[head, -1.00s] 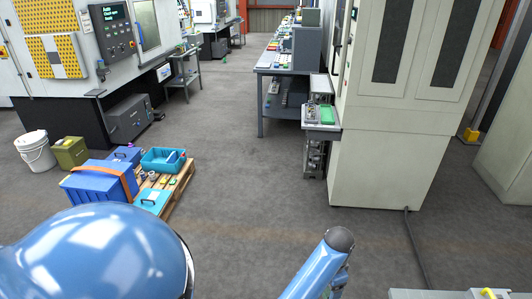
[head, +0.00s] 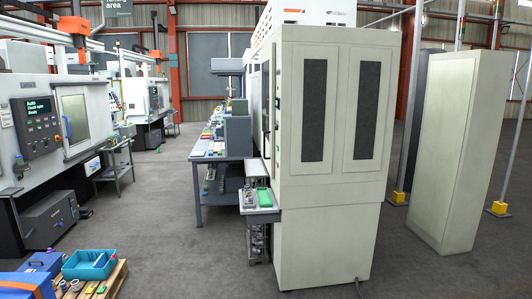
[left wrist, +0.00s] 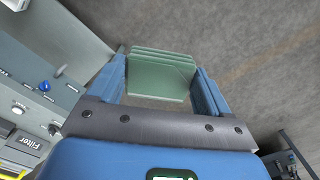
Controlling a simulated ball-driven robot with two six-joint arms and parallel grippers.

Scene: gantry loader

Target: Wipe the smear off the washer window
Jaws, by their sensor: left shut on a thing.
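In the left wrist view my left gripper (left wrist: 162,94) is shut on a green layered piece that looks like a folded cloth (left wrist: 160,75), held between its two blue fingers above the grey floor. Neither gripper shows in the head view, and my right gripper is in no current view. A machine at the left of the head view has a window (head: 75,119); I cannot tell whether it is the washer's. No smear can be made out.
A tall cream cabinet (head: 335,200) stands in the middle, with a small shelf (head: 262,212) on its left. A workbench (head: 200,160) stands behind. A blue tray (head: 88,264) sits on a pallet at lower left. The floor between is clear. In the left wrist view a grey panel with knobs (left wrist: 44,86) is at left.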

